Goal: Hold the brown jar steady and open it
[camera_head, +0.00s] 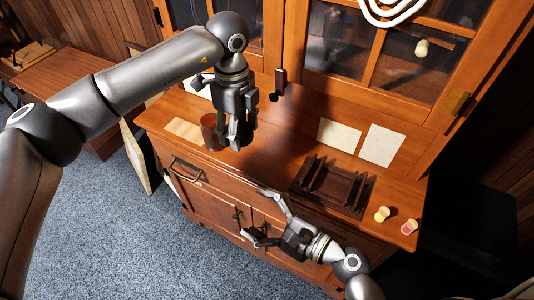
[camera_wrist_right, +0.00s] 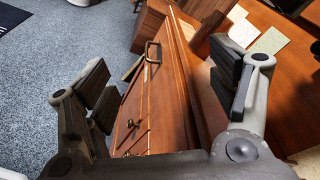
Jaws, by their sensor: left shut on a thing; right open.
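The brown jar (camera_head: 208,128) stands on the wooden cabinet top at the left in the head view. My left gripper (camera_head: 233,138) comes down from above and is shut on the jar; its fingers hide the jar's right side. I cannot make out the jar's lid clearly. My right gripper (camera_head: 257,217) is open and empty in front of the cabinet's front edge, below and to the right of the jar, apart from it. In the right wrist view its two fingers (camera_wrist_right: 163,78) are spread wide with nothing between them.
A dark slotted rack (camera_head: 340,187) sits on the cabinet top (camera_head: 275,150), right of the jar. Two small cups (camera_head: 382,213) (camera_head: 409,227) stand near the right front edge. Paper sheets (camera_head: 382,145) lie at the back. A brass handle (camera_head: 186,170) projects from the cabinet front.

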